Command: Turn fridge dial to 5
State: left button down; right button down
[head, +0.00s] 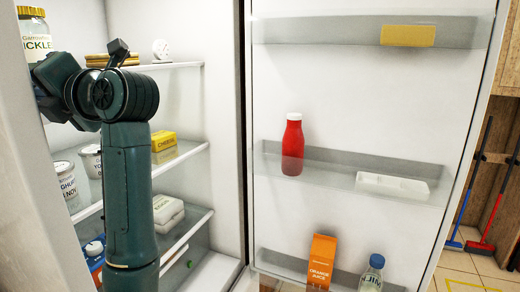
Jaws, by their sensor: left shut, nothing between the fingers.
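The fridge stands open. A small white round knob, which looks like the dial (161,48), is on the back wall inside, above the top shelf. I cannot read any number on it. My left arm rises from the bottom into the fridge opening. My left gripper (118,49) shows only as a small dark part above my wrist, left of the dial and apart from it in the picture. It is shut and empty. Most of it is hidden behind my own arm. My right gripper is not in view.
Shelves hold a pickle jar (35,35), yellow cheese (163,141), white tubs (62,180) and an egg carton (167,210). The open door (350,100) on the right carries a red bottle (293,145), an orange juice carton (321,262) and a clear bottle (372,274).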

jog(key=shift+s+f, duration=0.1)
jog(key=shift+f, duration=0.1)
pick_arm(q)
jog(key=shift+f, duration=0.15)
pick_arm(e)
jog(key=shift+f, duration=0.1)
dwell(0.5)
